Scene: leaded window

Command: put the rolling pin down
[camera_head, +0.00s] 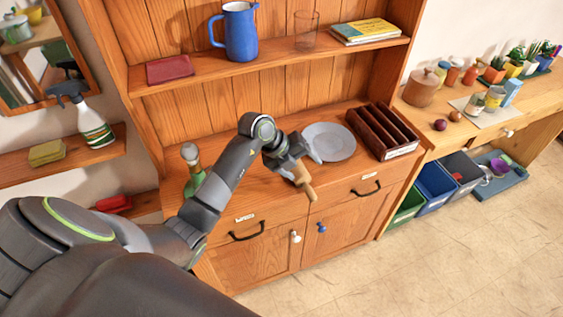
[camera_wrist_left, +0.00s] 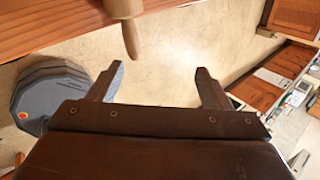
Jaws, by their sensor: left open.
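The wooden rolling pin (camera_head: 304,181) is at the front edge of the hutch counter (camera_head: 265,194), with one handle sticking out past the edge. In the left wrist view the rolling pin (camera_wrist_left: 123,8) shows at the top against the counter's edge, its handle (camera_wrist_left: 131,38) over the floor. My left gripper (camera_head: 298,161) is right by the pin in the head view and hides part of it. In the left wrist view my left gripper (camera_wrist_left: 158,70) has its fingers wide apart with nothing between them; the pin lies beyond the tips. My right gripper is not in view.
A grey plate (camera_head: 332,142) is just behind the pin, and a dark wooden rack (camera_head: 381,132) stands to its right. A green bottle (camera_head: 194,172) stands left on the counter. A blue pitcher (camera_head: 240,33) is on the shelf above. Drawer handles project below.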

